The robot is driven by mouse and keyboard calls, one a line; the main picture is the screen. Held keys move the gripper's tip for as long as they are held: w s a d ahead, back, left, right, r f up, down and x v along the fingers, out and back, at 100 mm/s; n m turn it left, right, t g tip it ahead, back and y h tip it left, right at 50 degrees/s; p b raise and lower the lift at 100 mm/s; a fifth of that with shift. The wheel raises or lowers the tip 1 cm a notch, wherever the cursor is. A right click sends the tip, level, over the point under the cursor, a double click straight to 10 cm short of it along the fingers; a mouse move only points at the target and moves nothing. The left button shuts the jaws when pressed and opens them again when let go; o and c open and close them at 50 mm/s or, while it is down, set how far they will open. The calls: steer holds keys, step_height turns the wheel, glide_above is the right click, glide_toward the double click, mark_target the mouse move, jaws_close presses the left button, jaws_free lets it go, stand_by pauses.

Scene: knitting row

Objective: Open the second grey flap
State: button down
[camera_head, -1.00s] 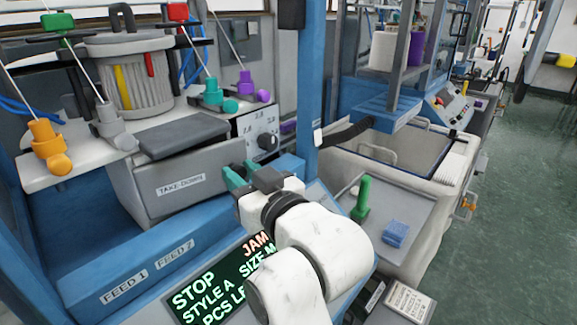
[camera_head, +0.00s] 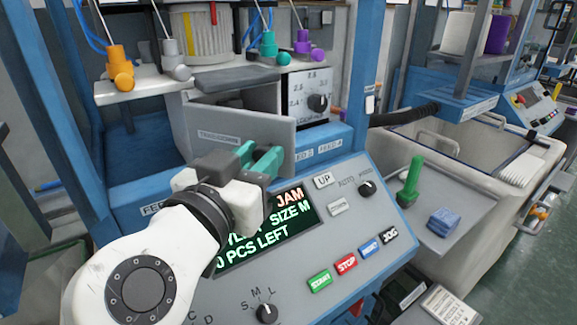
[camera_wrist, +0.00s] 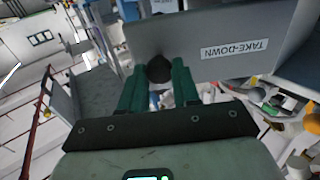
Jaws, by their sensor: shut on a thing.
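The grey flap labelled TAKE-DOWN (camera_head: 225,120) stands swung out from the front of the machine, with a dark gap behind its right part. In the wrist view the flap (camera_wrist: 205,28) fills the top, and its dark round knob (camera_wrist: 159,69) sits between my green fingertips. My gripper (camera_head: 261,158) is shut on this knob at the flap's right part. In the head view the knob is hidden by the fingers. Only this one labelled flap can be made out; what lies behind it is mostly hidden.
A dark grey lid (camera_head: 238,82) lies above the flap. A dial panel (camera_head: 307,96) stands to the right behind it. A green handle (camera_head: 411,182) and a blue block (camera_head: 443,221) are on the right shelf.

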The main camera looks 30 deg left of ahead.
steer(key=shift+s+a+m+h+b, duration=0.25)
steer(key=shift+s+m+h, duration=0.15)
steer(key=shift+s+h, duration=0.2)
steer(key=shift+s+a+m+h+b, duration=0.1)
steer(key=shift+s+m+h+b, duration=0.2)
steer(key=shift+s+m+h, duration=0.25)
steer(key=shift+s+a+m+h+b, duration=0.25)
steer(key=shift+s+h, duration=0.2)
steer(key=shift+h, duration=0.3)
steer(key=c, duration=0.8)
jaws_free()
steer(key=shift+c, duration=0.2)
